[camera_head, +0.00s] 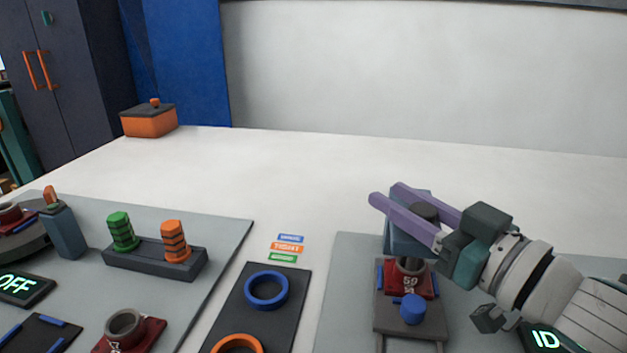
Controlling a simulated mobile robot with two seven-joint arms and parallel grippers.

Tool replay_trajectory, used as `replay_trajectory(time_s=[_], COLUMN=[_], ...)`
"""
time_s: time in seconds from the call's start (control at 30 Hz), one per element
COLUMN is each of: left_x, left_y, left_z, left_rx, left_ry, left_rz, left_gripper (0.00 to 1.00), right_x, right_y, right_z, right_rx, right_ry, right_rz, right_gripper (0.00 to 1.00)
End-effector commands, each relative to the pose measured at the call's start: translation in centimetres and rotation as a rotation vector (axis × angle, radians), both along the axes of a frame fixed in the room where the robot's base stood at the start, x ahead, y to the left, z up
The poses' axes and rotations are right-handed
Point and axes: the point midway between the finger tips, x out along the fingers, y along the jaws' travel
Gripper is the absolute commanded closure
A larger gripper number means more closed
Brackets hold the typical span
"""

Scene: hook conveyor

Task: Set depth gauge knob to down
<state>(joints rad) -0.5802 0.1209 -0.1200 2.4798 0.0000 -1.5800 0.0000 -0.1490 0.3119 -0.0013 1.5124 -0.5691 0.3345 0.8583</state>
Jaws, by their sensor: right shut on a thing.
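My right gripper (386,193), with two purple fingers, comes in from the right. It is shut on a dark round knob (425,211) on top of a blue-grey gauge block (401,244), and its fingertips reach past the knob to the left. Under the block, a red part (427,285) with white digits and a grey ring sits on a dark stand (385,323). The fingers and block hide part of the knob, and I cannot tell its setting. My left gripper is not in view.
A blue knob (412,309) is at the stand's front. A dark plate with a blue ring (266,290) and an orange ring (236,345) lies left. Green (121,231) and orange (175,241) ribbed pegs stand farther left. The back table is mostly clear, with an orange box (149,122).

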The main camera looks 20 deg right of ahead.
Motion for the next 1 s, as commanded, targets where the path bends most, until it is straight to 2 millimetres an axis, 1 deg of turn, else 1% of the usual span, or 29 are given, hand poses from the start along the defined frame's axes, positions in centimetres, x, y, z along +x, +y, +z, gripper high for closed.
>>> replay_trajectory(time_s=[0.03,0.1,0.13,0.37,0.4,0.6,0.7,0.77,0.87,1.0], left_x=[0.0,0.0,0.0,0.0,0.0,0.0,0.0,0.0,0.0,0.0], left_y=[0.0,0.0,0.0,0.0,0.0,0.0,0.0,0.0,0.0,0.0], left_z=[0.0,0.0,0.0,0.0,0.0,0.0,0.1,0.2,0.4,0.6], left_rx=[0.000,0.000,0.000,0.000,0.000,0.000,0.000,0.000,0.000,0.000], left_ry=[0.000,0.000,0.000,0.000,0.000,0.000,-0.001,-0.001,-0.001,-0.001], left_rz=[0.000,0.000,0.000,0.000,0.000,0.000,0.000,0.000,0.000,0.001], left_gripper=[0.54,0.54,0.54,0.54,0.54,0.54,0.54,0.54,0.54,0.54], right_x=[-0.1,-0.1,-0.2,-0.1,-0.1,-0.1,-0.6,-1.2,-2.9,-5.6], right_y=[-0.2,-0.2,-0.2,-0.1,-0.1,-0.1,-0.2,-0.4,-0.7,-1.4], right_z=[-0.6,-0.7,-0.7,-0.5,-0.5,-0.4,-0.4,-0.4,-0.4,-0.5], right_rx=[-0.004,-0.003,-0.003,-0.003,-0.002,-0.002,-0.002,-0.003,-0.003,-0.002], right_ry=[0.017,0.019,0.019,0.015,0.014,0.013,0.014,0.015,0.016,0.018], right_rz=[-0.007,-0.008,-0.008,-0.006,-0.006,-0.005,-0.005,-0.005,-0.005,-0.005], right_gripper=[1.00,1.00,0.58,0.33,0.31,0.31,0.31,0.31,0.31,0.31])
